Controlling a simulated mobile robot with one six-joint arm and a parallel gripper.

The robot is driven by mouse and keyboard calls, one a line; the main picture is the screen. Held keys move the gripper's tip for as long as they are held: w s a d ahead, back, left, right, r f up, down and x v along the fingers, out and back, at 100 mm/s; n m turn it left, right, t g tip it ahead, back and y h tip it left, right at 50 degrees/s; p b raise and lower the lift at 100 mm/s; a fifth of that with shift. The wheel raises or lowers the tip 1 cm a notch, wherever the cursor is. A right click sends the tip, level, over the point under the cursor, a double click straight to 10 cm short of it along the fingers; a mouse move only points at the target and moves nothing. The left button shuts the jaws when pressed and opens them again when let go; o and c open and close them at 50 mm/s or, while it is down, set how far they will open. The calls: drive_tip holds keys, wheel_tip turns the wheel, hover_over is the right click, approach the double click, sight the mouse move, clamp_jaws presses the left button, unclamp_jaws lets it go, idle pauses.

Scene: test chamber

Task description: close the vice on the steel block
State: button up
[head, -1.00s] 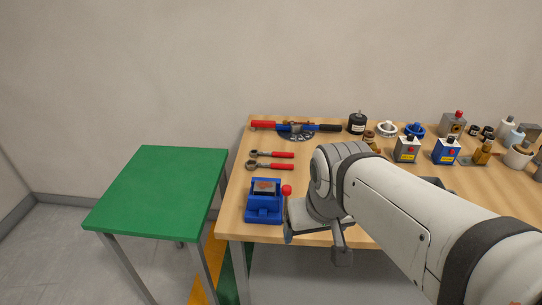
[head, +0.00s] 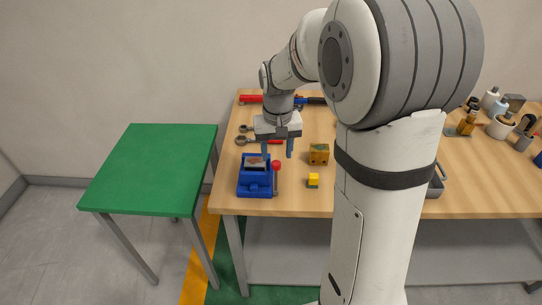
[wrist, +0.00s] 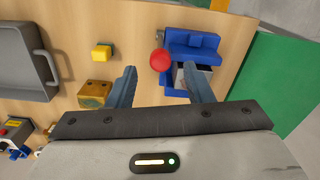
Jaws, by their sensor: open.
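The blue vice (head: 256,188) sits near the table's front left corner; it also shows at the top of the wrist view (wrist: 190,42). Its handle ends in a red ball (head: 276,166), on the vice's right side in the head view. A greyish block (head: 256,162), seemingly the steel block, lies at the vice's jaws; a finger partly hides it in the wrist view. Whether the jaws touch it I cannot tell. My gripper (head: 277,153) points down, open and empty, above the vice's back right. In the wrist view the red ball (wrist: 161,60) appears between and just beyond the fingertips.
A yellow block (head: 313,180) and a brown block with holes (head: 318,154) stand right of the vice. A grey tray (wrist: 25,55) lies farther off. Red-handled tools lie behind my gripper. A bare green table (head: 150,165) stands to the left.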

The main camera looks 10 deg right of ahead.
sight(276, 170)
drive_tip(key=shift+w+f, duration=0.2)
drive_tip(key=shift+f, duration=0.05)
wheel_tip(276, 170, down, 8)
drive_tip(key=shift+r+p, duration=0.2)
drive_tip(key=shift+p, duration=0.4)
drive_tip(key=shift+c, duration=0.4)
clamp_jaws()
